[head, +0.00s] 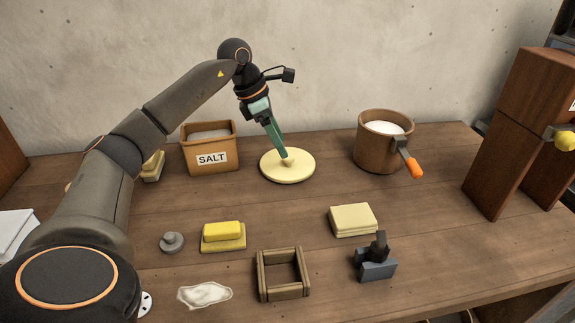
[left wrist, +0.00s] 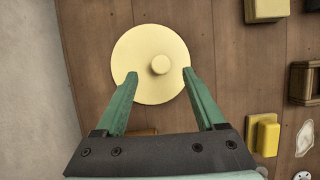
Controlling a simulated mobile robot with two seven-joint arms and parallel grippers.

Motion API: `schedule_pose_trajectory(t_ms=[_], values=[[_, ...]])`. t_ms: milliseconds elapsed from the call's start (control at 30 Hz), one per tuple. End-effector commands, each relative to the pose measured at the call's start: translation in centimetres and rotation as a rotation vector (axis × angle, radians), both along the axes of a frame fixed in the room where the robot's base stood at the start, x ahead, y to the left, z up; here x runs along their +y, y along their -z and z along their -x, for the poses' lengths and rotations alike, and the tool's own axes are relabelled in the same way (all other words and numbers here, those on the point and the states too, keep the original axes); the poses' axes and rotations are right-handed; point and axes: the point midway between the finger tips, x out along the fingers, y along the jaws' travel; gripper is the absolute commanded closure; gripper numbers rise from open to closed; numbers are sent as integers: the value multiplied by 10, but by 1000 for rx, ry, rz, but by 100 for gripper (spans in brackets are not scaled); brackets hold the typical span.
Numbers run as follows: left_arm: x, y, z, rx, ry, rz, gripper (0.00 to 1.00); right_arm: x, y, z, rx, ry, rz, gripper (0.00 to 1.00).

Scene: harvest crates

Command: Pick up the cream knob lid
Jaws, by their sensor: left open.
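The cream knob lid (head: 287,171) is a flat round disc with a small knob in its middle, lying on the wooden table between the salt box and the brown bucket. In the left wrist view the lid (left wrist: 150,42) lies ahead of the fingers, with its round knob (left wrist: 160,65) between the fingertip lines, nearer the right finger. My left gripper (head: 284,156) points down at the lid from above. Its green fingers (left wrist: 159,74) are open on either side of the knob, with nothing held. Whether the fingertips touch the lid cannot be told. My right gripper is not seen.
A salt box (head: 211,155) stands left of the lid, a brown bucket (head: 369,152) with an orange-handled tool right of it. In front are a yellow block (head: 223,231), a wooden frame (head: 261,276), a cream stack (head: 353,220) and a blue-grey block (head: 374,268).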

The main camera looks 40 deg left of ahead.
Motion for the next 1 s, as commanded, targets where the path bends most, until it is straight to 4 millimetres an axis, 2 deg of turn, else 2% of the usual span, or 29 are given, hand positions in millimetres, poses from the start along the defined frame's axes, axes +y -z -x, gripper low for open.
schedule_pose_trajectory(t_ms=[233,500,1000], values=[[-12,36,-10,5,2,1,28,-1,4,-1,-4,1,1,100],[-12,39,-12,1,0,0,29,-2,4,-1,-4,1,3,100],[-12,39,-12,1,0,0,86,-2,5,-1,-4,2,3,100]])
